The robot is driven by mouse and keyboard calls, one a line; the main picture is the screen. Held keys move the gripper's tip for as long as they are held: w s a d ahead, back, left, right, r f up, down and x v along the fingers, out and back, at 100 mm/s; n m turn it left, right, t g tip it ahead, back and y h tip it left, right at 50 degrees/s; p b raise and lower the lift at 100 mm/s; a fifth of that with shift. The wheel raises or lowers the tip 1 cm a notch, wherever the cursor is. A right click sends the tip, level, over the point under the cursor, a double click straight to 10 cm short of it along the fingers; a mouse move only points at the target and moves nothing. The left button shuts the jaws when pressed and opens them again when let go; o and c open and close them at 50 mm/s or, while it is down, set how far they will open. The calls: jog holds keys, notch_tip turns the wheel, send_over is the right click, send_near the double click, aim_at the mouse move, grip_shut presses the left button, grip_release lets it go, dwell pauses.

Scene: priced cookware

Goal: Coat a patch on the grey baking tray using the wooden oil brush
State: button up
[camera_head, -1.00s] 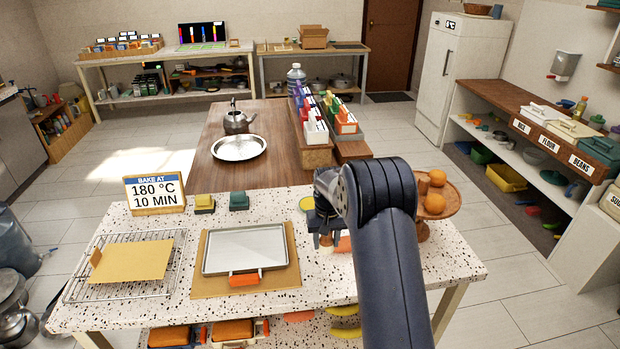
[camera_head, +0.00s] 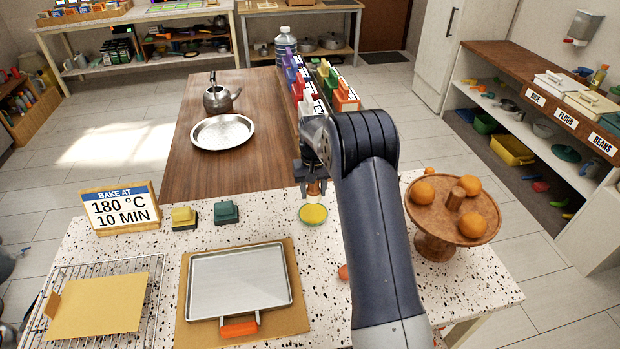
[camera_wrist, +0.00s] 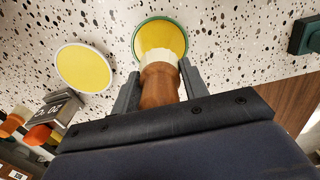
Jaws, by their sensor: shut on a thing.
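The grey baking tray (camera_head: 240,281), with an orange handle at its front, lies on a tan board (camera_head: 290,325) on the speckled counter. My gripper (camera_wrist: 160,82) is shut on the wooden oil brush (camera_wrist: 159,86), bristles pointing away from me. In the wrist view the pale bristles overlap a green-rimmed dish (camera_wrist: 178,22) of yellow oil; I cannot tell whether they touch it. In the head view my gripper (camera_head: 313,180) and the brush (camera_head: 314,189) are at the back edge of that dish (camera_head: 313,214), right of and behind the tray.
A pale-rimmed yellow dish (camera_wrist: 84,68) and a grey block stand close by in the wrist view. Yellow (camera_head: 184,218) and green (camera_head: 226,212) blocks, a sign (camera_head: 120,208) and a cooling rack (camera_head: 140,335) are left. A fruit stand (camera_head: 440,240) is right of my arm.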

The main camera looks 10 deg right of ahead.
aim_at(313, 213)
jog(key=shift+f+b, duration=1.55)
jog(key=shift+f, duration=1.35)
jog(key=shift+s+f+b, duration=0.15)
jog(key=shift+f+b, duration=0.4)
jog(key=shift+f, duration=0.05)
jog(key=shift+r+p, duration=1.9)
jog(key=shift+r, duration=1.7)
jog(key=shift+f, duration=0.1)
